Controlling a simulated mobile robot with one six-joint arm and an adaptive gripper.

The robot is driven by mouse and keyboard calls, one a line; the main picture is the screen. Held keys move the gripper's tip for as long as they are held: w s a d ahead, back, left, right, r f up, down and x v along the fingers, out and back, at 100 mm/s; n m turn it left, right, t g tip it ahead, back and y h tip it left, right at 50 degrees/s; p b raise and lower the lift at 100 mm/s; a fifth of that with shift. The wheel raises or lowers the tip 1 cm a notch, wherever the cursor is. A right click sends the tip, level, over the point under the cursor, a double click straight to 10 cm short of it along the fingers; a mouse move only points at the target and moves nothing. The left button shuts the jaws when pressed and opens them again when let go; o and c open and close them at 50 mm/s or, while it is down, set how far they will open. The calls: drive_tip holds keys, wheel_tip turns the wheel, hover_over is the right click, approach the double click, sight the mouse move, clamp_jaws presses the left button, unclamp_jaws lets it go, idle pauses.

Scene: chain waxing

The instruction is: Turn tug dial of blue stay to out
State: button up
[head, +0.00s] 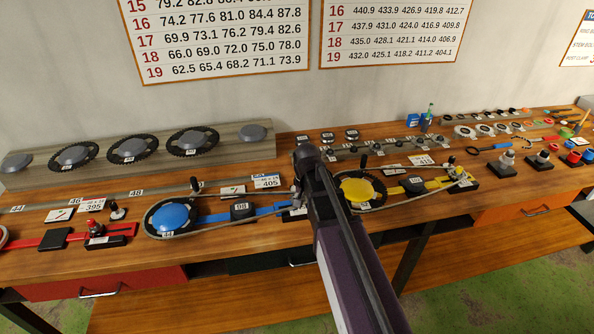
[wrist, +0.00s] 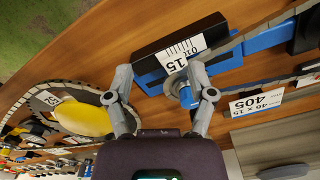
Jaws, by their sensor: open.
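The blue stay (head: 215,217) runs across the bench in the head view, from a blue disc (head: 173,217) on a chainring to a black block beside my arm. In the wrist view its black end block (wrist: 178,38) carries a white scale label (wrist: 183,54). A small grey round dial with a blue part (wrist: 184,92) sits beside that block, just inside the right finger. My gripper (wrist: 161,82) is open, its fingers spread either side of the space by the dial. Whether a finger touches the dial I cannot tell. In the head view my arm hides much of this end.
The yellow stay (head: 415,188) with its chainring lies close on the right. A card reading 405 (head: 267,181) stands behind the blue stay. The red stay (head: 62,238) is at the left. Several chainrings stand on a grey rack (head: 230,134) behind.

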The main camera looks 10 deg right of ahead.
drive_tip(key=w+r+m+p, duration=0.6)
drive_tip(key=w+r+p, duration=0.3)
drive_tip(key=w, duration=0.6)
drive_tip(key=shift+w+d+r+m, duration=0.15)
drive_tip(key=shift+r+m, duration=0.15)
drive_tip(key=shift+r, duration=0.35)
drive_tip(key=shift+f, duration=0.2)
wheel_tip(320, 180, down, 13)
drive_tip(key=b, duration=1.4)
drive_tip(key=shift+f, duration=0.2)
drive_tip(key=shift+c, duration=0.2)
clamp_jaws()
